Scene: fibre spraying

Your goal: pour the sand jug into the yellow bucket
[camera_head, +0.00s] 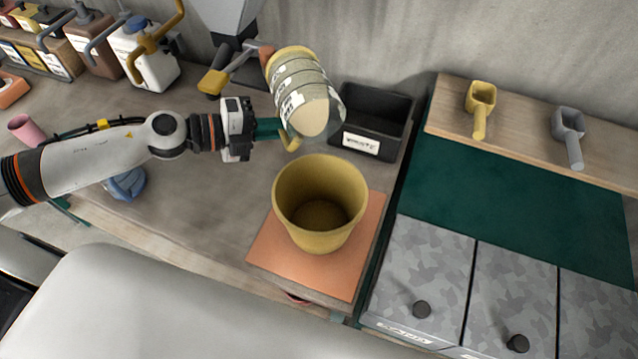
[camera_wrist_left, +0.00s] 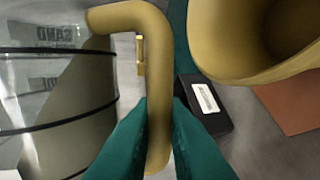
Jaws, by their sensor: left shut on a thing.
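The sand jug (camera_head: 300,88) is a clear cylinder with dark bands, white labels and yellow trim, with sand inside. It is tilted in the air above and behind the yellow bucket (camera_head: 286,208). My left gripper (camera_head: 281,130) is shut on the jug's yellow handle. In the left wrist view the handle (camera_wrist_left: 158,75) passes between the teal fingers (camera_wrist_left: 158,140), with the jug body (camera_wrist_left: 60,90) at the left. The bucket stands upright and open, and its rim also shows in the left wrist view (camera_wrist_left: 235,75). No sand stream shows. My right gripper is not in view.
The bucket stands on an orange mat (camera_head: 345,270). A black bin (camera_head: 395,118) is behind it. A yellow scoop (camera_head: 480,100) and a grey scoop (camera_head: 569,130) lie on a wooden shelf at the right. Several jugs stand at the back left.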

